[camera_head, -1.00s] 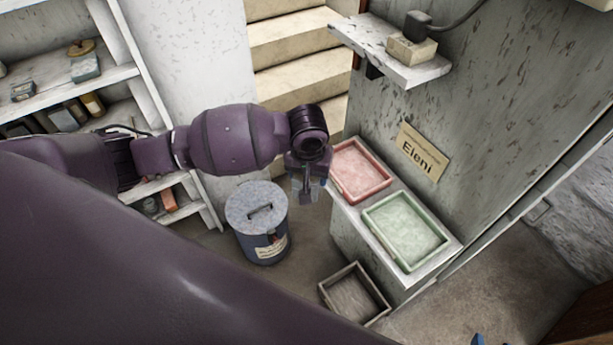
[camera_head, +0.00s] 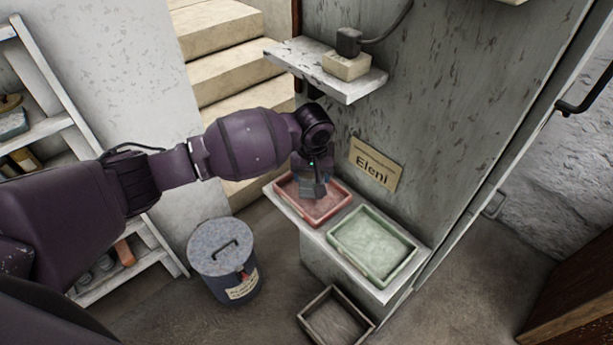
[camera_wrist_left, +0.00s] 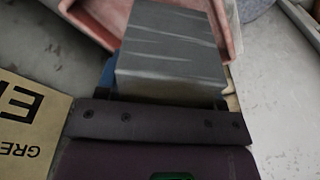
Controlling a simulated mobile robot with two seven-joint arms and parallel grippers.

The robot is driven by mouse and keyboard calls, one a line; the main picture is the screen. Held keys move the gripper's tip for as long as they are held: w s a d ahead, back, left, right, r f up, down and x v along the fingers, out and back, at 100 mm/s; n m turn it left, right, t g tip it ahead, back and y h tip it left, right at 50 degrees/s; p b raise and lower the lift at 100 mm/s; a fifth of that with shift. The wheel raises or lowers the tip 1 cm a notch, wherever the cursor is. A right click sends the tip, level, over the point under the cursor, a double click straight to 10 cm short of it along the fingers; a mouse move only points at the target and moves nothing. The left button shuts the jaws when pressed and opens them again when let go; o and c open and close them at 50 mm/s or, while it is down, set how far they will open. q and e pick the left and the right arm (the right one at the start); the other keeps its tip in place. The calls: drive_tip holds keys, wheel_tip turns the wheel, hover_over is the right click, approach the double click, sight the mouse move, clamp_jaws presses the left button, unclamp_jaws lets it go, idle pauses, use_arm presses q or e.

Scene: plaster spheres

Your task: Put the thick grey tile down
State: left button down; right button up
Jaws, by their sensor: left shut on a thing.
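The thick grey tile (camera_wrist_left: 170,50) is a grey block with pale streaks, large in the left wrist view. My left gripper (camera_head: 312,178) is shut on it. In the head view the tile (camera_head: 313,190) hangs below the gripper, over the red tray (camera_head: 339,211) on the ledge. The red tray's rim also shows behind the tile in the left wrist view (camera_wrist_left: 88,22). I cannot tell whether the tile touches the tray floor. My right gripper is not in view.
A green tray (camera_head: 372,246) stands beside the red one on the ledge. A sign reading "Eleni" (camera_head: 376,164) is on the wall behind. A small shelf (camera_head: 325,72) juts out above. A lidded bin (camera_head: 222,262) and an empty crate (camera_head: 335,318) stand on the floor.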

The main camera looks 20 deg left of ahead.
use_arm(q)
wheel_tip(320, 180, down, 3)
drive_tip(key=shift+r+b, duration=0.15)
drive_tip(key=shift+b, duration=0.15)
drive_tip(key=shift+f, duration=0.25)
drive_tip(key=shift+r, duration=0.1)
